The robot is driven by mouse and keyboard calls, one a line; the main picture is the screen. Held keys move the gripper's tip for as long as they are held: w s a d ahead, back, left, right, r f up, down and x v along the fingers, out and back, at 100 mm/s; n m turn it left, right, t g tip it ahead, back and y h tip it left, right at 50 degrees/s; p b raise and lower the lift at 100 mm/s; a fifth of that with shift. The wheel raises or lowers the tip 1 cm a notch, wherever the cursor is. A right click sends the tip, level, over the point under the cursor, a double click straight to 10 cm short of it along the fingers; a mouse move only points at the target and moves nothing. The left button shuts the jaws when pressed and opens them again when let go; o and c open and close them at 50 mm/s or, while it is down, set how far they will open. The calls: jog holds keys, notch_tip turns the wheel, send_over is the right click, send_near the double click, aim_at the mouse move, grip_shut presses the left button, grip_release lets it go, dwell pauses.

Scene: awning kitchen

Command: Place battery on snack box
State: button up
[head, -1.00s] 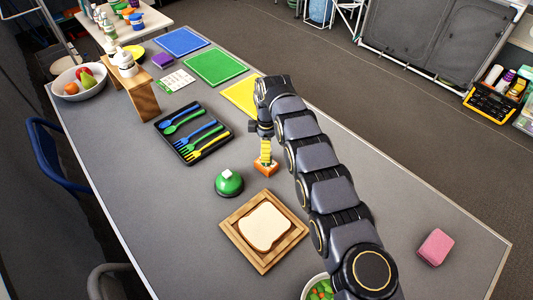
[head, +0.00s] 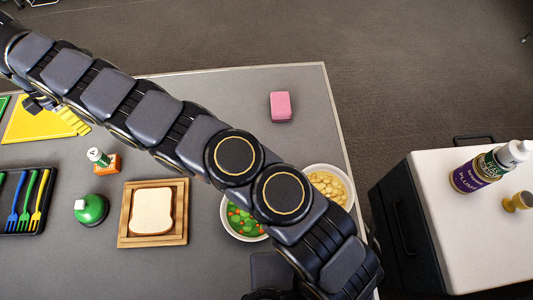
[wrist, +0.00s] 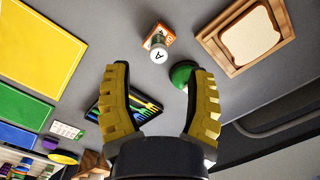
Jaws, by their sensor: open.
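The orange snack box (head: 108,165) lies on the grey table, left of the wooden tray. The green-and-white battery (head: 98,156) stands over the box with its lower part against the box's top; it looks slightly tilted from this view. In the wrist view, the battery's white end marked "A" (wrist: 159,53) shows in front of the orange box (wrist: 160,35). My gripper (head: 68,118) has yellow ridged fingers and is away from the battery, toward the yellow mat. In the wrist view, my gripper (wrist: 161,75) is spread open with nothing between the fingers.
A green round-bodied item (head: 91,210) sits close to the box. A wooden tray with bread (head: 153,211), a cutlery tray (head: 25,200) and bowls of vegetables (head: 243,222) and yellow pieces (head: 327,186) are nearby. A pink block (head: 281,106) lies near the far edge.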

jog(key=w+d+r+m+h, duration=0.1)
jog(key=w+d+r+m, duration=0.25)
jog(key=d, duration=0.35)
jog(key=w+d+r+m, duration=0.3)
jog(key=d+r, duration=0.1)
jog(key=d, duration=0.3)
jog(key=s+d+r+m, duration=0.2)
jog(key=d+r+m, duration=0.15)
jog(key=d, duration=0.55)
jog(key=s+d+r+m, duration=0.2)
jog(key=d+r+m, duration=0.15)
jog(key=d, duration=0.55)
jog(key=s+d+r+m+g, duration=0.1)
jog(key=s+d+m, duration=0.6)
jog(key=s+d, duration=0.5)
jog(key=s+d+f+m, duration=0.1)
jog(key=s+m, duration=0.1)
jog(key=s, duration=0.4)
jog(key=s+d+f+m+y, duration=0.1)
jog(key=s+f+m, duration=0.1)
jog(key=s, duration=0.5)
jog(key=shift+s+d+m+g, duration=0.15)
jog(key=shift+d+m+g, duration=0.25)
jog(key=shift+m, duration=0.15)
jog(key=shift+f, duration=0.1)
